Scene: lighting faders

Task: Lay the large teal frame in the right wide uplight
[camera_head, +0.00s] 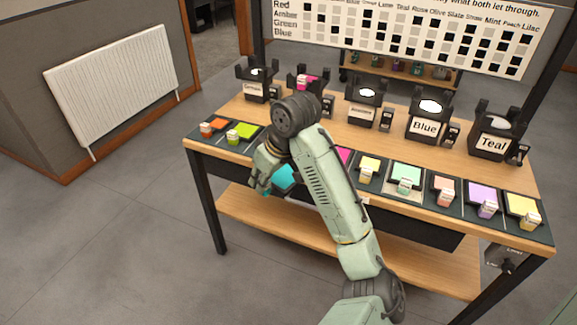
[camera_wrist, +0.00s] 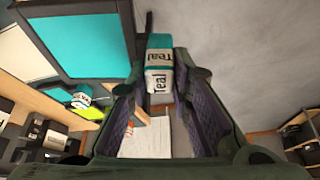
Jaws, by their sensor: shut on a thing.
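My gripper (camera_head: 264,174) is shut on the labelled tab of the large teal frame (camera_head: 284,177), held in front of the bench's front edge at left of centre. My arm hides part of the frame. In the wrist view the tab (camera_wrist: 158,66), reading "Teal", sits between the fingertips, and the teal sheet (camera_wrist: 92,40) in its dark border extends to the left. The far-right uplight (camera_head: 494,136), a black box labelled "Teal" with a pale round opening, stands at the back right of the bench. Its opening looks uncovered.
More uplights stand along the back, including one labelled "Blue" (camera_head: 425,120) and one holding a pink sheet (camera_head: 304,83). Coloured frames, such as a mint one (camera_head: 405,177) and a purple one (camera_head: 481,197), line the front edge. Bare wood (camera_head: 395,144) separates the rows.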

